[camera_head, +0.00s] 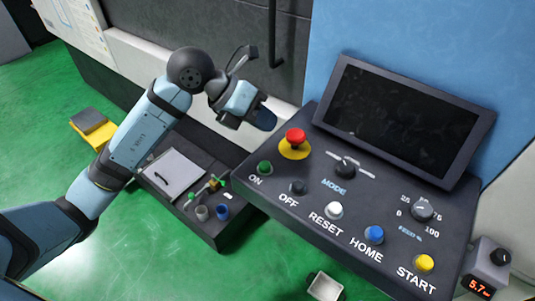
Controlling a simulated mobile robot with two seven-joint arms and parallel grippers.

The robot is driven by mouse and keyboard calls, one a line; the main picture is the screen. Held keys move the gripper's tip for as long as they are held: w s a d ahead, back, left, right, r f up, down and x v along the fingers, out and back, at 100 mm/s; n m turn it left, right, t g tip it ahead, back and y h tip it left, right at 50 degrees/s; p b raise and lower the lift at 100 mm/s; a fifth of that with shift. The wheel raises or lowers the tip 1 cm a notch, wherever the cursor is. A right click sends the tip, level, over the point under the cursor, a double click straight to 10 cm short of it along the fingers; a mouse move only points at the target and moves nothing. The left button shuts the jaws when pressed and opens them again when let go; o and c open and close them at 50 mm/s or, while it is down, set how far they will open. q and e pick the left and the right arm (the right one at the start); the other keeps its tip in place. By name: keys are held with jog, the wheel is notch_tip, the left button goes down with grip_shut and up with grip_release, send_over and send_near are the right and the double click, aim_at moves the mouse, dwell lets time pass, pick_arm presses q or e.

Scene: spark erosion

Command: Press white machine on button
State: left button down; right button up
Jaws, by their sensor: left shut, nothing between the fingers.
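A dark control panel (300,216) of the machine fills the right half of the head view. The green ON button (264,167) is at its left corner. Beside it are a black OFF button (297,187), a white RESET button (334,209), a blue HOME button (374,234) and a yellow START button (425,263). My left gripper (262,118) is shut and empty. In the picture it appears above and left of the panel, up from the ON button and apart from it. My right gripper is not in view.
A red emergency button (296,137) on a yellow base stands behind the ON button. A dark screen (404,117) rises at the panel's back. A dark tray table (215,236) holds a clipboard (174,174) and small cups. Green floor is open at left.

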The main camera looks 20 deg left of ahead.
aim_at(263, 163)
pick_arm(q)
notch_tip(263, 163, down, 9)
jog(key=b, duration=0.6)
jog(key=shift+a+r, duration=0.15)
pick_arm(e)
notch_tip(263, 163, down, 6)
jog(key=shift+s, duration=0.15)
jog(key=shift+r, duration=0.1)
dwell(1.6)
pick_arm(q)
jog(key=shift+f+b, duration=0.35)
jog(key=shift+b, duration=0.05)
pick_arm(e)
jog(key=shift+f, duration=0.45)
